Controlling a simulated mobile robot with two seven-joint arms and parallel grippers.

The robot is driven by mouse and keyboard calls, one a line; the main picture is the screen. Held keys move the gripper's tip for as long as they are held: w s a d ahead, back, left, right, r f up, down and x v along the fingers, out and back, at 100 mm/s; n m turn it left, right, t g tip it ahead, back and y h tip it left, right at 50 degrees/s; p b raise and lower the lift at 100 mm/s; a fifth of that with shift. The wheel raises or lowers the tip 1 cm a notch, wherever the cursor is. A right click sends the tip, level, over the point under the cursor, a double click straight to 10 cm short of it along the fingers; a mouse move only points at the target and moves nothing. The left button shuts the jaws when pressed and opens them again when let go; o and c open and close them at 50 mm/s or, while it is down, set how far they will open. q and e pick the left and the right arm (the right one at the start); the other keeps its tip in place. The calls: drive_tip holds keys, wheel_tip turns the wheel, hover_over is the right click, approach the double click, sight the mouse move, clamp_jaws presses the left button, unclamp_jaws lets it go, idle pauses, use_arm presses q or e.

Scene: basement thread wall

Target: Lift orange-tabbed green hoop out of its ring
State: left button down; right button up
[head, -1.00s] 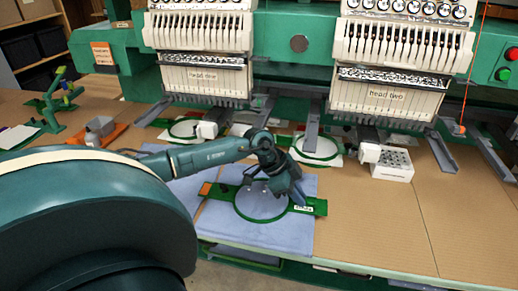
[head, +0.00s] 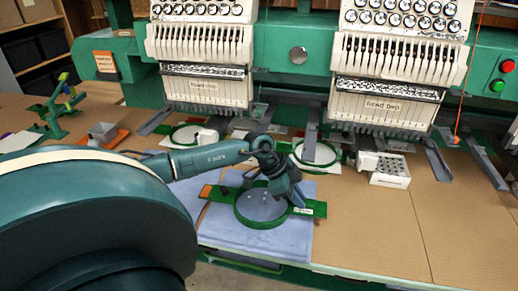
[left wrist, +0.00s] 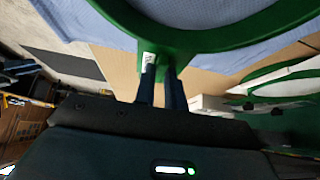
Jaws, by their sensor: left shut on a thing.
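The green hoop (head: 264,225) stands over pale blue cloth (head: 226,233) at the table's front. Its orange tab (head: 206,191) sticks out on the left, and a green tab with a white label is on the right. My left gripper (head: 298,201) is shut on the hoop at that right side. In the left wrist view the two fingers (left wrist: 160,74) meet the labelled green tab, and the hoop (left wrist: 205,38) curves above them. The outer ring is hard to tell apart from the hoop. My right gripper is not in view.
Two embroidery heads (head: 205,90) hang over the back of the table, with metal arms below. Other hoops (head: 318,153) lie under them. A white perforated box (head: 390,171) stands at the right. The brown table (head: 370,225) is clear at the front right.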

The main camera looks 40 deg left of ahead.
use_arm(q)
drive_tip(key=shift+r+p, duration=0.4)
wheel_tip(320, 180, up, 2)
drive_tip(key=shift+r+p, duration=0.1)
drive_tip(key=shift+p, duration=1.15)
drive_tip(key=shift+r, duration=1.9)
